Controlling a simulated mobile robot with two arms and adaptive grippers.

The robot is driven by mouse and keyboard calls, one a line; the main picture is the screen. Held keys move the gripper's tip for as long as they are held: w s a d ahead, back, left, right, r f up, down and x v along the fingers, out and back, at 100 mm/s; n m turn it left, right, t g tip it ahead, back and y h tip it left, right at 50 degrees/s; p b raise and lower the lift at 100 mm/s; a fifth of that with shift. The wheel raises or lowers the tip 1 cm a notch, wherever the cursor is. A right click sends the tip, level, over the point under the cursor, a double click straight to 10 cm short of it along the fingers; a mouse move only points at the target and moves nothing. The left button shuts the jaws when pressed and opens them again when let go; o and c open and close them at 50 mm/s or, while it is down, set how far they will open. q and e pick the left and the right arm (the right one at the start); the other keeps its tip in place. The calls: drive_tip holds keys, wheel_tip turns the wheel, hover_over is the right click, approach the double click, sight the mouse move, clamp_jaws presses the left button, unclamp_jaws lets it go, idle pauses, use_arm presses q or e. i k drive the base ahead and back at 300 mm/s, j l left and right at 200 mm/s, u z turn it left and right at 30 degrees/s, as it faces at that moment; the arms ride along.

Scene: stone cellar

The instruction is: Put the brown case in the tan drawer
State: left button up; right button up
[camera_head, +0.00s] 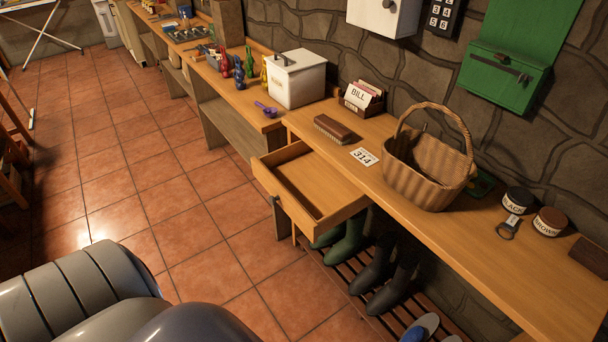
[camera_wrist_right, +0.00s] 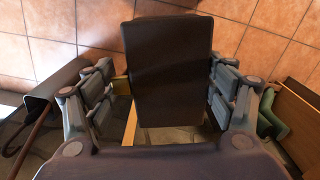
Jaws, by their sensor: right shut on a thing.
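The tan drawer (camera_head: 345,205) is pulled out from under the long wooden bench in the head view. Tiled floor shows behind the case. The case and my right gripper are not in the head view, so their distance from the drawer cannot be told. My left gripper is out of view.
Boots (camera_head: 392,285) stand on a slatted rack below. The tiled floor (camera_head: 180,205) left of the drawer is clear.

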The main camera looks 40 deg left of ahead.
sight(308, 189)
drive_tip(key=i+j, duration=0.1)
drive_tip(key=j, duration=2.35)
drive_tip(key=i, duration=0.05)
